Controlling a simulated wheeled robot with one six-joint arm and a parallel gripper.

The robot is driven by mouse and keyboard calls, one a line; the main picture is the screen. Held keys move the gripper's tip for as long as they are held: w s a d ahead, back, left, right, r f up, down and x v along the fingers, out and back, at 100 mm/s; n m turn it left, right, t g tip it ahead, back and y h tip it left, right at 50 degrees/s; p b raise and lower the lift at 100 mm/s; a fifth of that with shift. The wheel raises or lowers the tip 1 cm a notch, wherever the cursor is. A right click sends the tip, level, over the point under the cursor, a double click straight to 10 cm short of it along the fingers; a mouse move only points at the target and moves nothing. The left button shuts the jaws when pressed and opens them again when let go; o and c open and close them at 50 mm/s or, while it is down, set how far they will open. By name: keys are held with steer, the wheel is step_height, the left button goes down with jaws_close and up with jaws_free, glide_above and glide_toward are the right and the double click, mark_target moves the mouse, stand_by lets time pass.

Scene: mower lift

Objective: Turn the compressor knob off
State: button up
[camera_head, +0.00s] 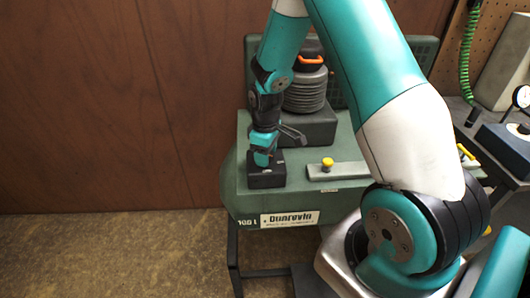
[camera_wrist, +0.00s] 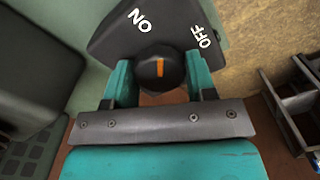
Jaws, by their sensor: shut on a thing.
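The compressor knob (camera_wrist: 160,68) is a round black knob with an orange pointer mark, in the upper middle of the wrist view. It sits on a black switch box (camera_wrist: 112,40) with white ON lettering at left and OFF at right. The orange mark points up, between the two words. My gripper (camera_wrist: 160,85) has its teal fingers on both sides of the knob, shut on it. In the head view my gripper (camera_head: 263,157) reaches down onto the switch box (camera_head: 267,180) at the left end of the green compressor (camera_head: 300,204). The knob is hidden there.
A black ribbed cylinder with an orange handle (camera_head: 306,88) stands just behind my gripper. A plate with a yellow knob (camera_head: 327,164) lies to its right. A bench with a dial gauge (camera_head: 521,97) is at the far right. The floor at left is clear.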

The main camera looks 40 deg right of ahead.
steer(key=m, duration=0.5)
steer(key=shift+w+r+m, duration=0.1)
steer(key=shift+w+m, duration=0.05)
steer(key=shift+m, duration=0.15)
steer(key=m, duration=0.4)
steer(key=shift+m, duration=0.4)
steer(key=shift+w, duration=0.1)
steer(key=o, duration=0.8)
steer(key=shift+c, duration=0.2)
steer(key=shift+o, duration=0.8)
step_height(320, 180, up, 17)
steer(key=shift+r+b, duration=0.15)
steer(key=shift+b, duration=0.2)
steer(key=shift+s, duration=0.2)
